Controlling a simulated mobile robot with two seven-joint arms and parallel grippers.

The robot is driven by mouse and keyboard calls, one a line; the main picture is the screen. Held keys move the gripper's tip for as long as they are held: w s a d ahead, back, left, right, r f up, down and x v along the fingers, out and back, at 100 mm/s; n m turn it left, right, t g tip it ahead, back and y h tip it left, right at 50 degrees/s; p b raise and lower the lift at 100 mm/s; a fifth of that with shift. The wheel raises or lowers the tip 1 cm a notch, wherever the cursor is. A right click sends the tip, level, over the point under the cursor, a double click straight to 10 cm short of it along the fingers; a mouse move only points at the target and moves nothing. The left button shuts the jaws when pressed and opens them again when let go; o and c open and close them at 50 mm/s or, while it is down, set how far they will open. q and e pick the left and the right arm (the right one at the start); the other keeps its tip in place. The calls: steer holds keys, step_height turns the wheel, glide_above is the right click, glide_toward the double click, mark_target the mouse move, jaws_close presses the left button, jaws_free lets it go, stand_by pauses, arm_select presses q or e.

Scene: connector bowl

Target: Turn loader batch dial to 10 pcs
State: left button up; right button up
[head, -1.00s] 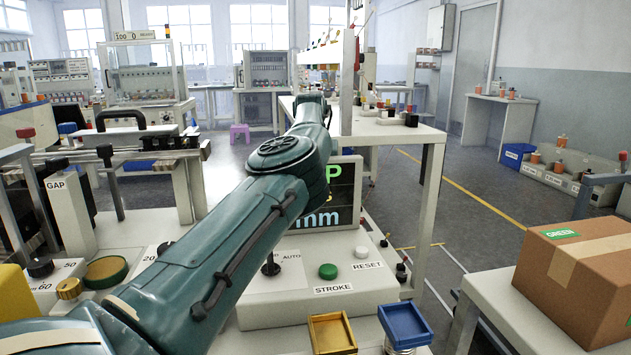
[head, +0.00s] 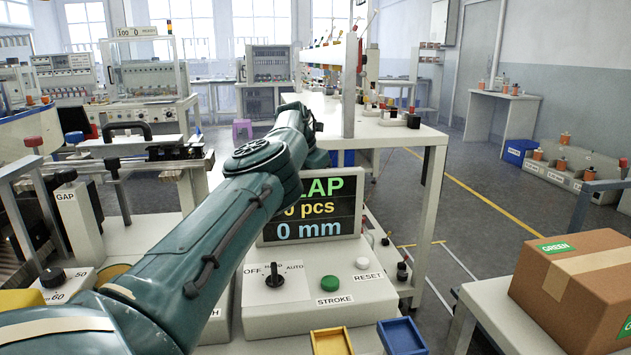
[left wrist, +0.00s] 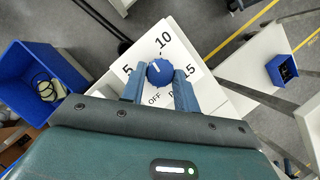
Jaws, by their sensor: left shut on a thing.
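The blue batch dial (left wrist: 161,73) sits on a white panel (left wrist: 178,45) marked OFF, 5, 10 and 15 in the left wrist view. My left gripper (left wrist: 159,86) has a blue finger on each side of the dial and is shut on it. A pale mark on the dial faces the upper left, roughly between 5 and 10; its exact setting is hard to read. In the head view my left arm hides the dial and the gripper. My right gripper is in neither view.
A display (head: 322,212) reading "0 pcs" and "0 mm" is partly behind my arm. The control box below has a black selector (head: 274,276), a green button (head: 328,284) and a white button (head: 362,263). A cardboard box (head: 575,290) stands at right. A blue bin (left wrist: 35,78) lies left.

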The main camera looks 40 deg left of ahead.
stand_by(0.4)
arm_select(q)
steer(key=o, duration=1)
steer(key=shift+c, duration=0.2)
steer(key=v, duration=1.3)
steer(key=shift+s, duration=0.1)
